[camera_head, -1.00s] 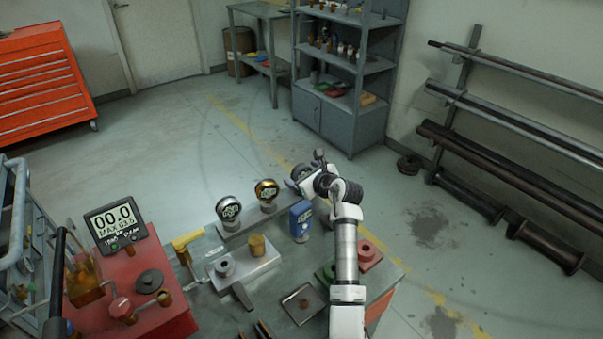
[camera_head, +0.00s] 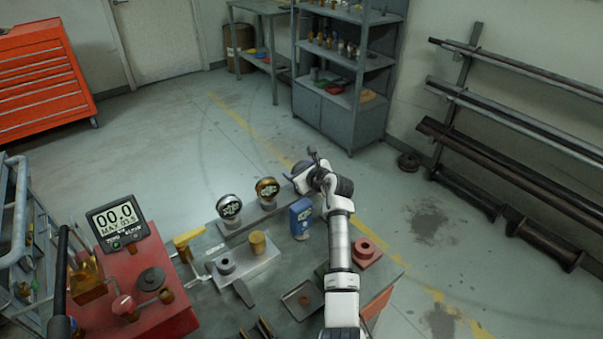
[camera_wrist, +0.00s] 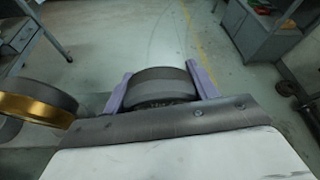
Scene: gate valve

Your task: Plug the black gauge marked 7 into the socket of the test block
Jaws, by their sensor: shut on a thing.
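My gripper (camera_head: 304,180) is shut on a dark, round gauge. In the wrist view this gauge (camera_wrist: 160,80) sits between the two purple fingers (camera_wrist: 160,88), showing its dark rim edge-on. Its face and number are hidden from me, and in the head view my wrist mostly covers it. A grey metal block (camera_head: 245,262), which looks like the test block, lies on the bench to the lower left of my gripper. It bears a dark round socket (camera_head: 225,266) and a brass cylinder (camera_head: 258,243). The gauge is held apart from it.
The gold gauge also shows close by in the wrist view (camera_wrist: 35,102). A red unit with a display (camera_head: 118,225) stands left; a red block (camera_head: 366,252) lies right.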

